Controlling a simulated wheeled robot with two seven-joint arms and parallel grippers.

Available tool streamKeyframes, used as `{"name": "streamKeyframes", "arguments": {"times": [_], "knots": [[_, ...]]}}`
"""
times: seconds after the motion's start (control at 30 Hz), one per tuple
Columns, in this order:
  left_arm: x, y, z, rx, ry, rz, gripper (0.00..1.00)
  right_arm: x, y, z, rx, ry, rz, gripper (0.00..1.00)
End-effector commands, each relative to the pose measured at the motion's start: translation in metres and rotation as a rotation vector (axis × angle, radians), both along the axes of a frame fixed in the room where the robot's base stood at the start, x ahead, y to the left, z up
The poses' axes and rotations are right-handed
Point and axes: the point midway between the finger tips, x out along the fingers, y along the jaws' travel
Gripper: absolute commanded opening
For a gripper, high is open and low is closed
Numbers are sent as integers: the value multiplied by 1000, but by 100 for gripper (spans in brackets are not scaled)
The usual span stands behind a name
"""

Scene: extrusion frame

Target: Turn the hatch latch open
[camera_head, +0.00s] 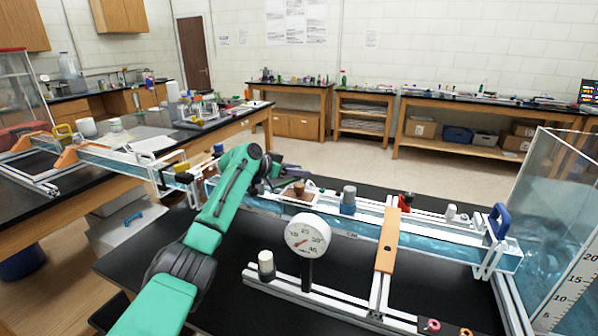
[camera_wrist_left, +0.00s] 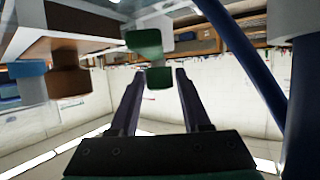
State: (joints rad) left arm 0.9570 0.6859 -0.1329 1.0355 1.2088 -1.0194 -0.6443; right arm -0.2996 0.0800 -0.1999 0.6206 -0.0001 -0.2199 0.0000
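My left gripper (camera_head: 284,172) hangs over the water channel (camera_head: 430,240), left of a brown knob (camera_head: 299,188). In the left wrist view the gripper (camera_wrist_left: 158,75) is open, with two dark fingers apart. A small dark green piece (camera_wrist_left: 150,42) stands ahead of the fingertips, in line with the gap; it looks like a handle, perhaps the hatch latch. I cannot tell whether the fingers touch it. The brown knob (camera_wrist_left: 69,78) is to the left, under a pale plate. In the head view my gripper largely hides this spot. My right gripper is not in view.
A round dial gauge (camera_head: 307,235) stands in front of the channel. A grey-blue knob (camera_head: 348,199), an orange crossbar (camera_head: 387,240) and a blue handle (camera_head: 498,221) lie to the right. A clear tank (camera_head: 555,200) stands at far right. A blue rod (camera_wrist_left: 245,60) passes right of the fingers.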

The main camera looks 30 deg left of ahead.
Motion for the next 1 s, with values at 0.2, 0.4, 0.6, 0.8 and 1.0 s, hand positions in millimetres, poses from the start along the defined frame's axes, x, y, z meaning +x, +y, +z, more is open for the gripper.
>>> {"name": "streamKeyframes", "arguments": {"times": [0.2,0.4,0.6,0.8,1.0], "knots": [[0,0,0,1,0,0,66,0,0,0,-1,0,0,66],[-2,1,0,1,-1,1,66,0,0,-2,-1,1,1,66],[-22,9,6,4,0,1,66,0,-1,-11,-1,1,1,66],[-64,24,22,6,-1,3,66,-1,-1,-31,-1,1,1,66],[-108,39,42,6,0,2,66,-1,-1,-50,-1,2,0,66]]}}
